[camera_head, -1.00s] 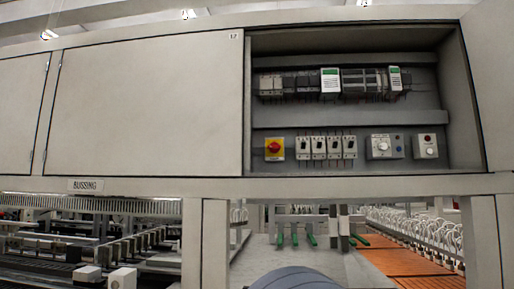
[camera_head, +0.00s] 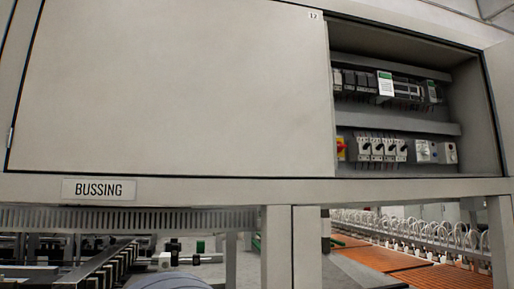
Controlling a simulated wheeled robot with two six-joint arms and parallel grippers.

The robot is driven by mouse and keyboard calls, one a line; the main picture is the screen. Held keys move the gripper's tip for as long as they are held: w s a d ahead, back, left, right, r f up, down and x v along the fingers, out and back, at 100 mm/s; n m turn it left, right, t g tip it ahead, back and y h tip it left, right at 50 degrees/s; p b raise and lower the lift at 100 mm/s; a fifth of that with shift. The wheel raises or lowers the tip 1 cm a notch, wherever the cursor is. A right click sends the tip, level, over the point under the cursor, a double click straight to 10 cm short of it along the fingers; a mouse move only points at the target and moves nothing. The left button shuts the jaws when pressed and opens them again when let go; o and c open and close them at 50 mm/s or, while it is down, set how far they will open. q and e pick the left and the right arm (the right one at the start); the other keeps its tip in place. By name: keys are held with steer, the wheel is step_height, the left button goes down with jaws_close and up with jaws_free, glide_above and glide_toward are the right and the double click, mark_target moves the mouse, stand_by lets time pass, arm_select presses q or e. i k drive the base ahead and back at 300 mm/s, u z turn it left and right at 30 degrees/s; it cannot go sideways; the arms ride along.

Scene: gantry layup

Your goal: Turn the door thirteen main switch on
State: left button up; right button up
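The open cabinet compartment (camera_head: 475,110) is at the upper right of the head view. A red and yellow rotary switch (camera_head: 341,147) sits at the left end of its lower row, partly hidden by the edge of the closed panel. I cannot tell which way its knob points. The closed door panel (camera_head: 180,90) to its left has a small number label (camera_head: 314,15) at its top right corner, which looks like 12. No label reading thirteen shows. Neither of my grippers is in view.
Several breakers (camera_head: 383,149) and grey control boxes (camera_head: 435,152) are right of the rotary switch. A BUSSING sign (camera_head: 99,189) is on the beam under the panel. Frame posts (camera_head: 292,246) stand below. Orange panels (camera_head: 400,262) lie at the lower right.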

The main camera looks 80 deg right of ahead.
mark_target(339, 146)
steer(key=i, duration=0.75)
steer(key=z, duration=2.3)
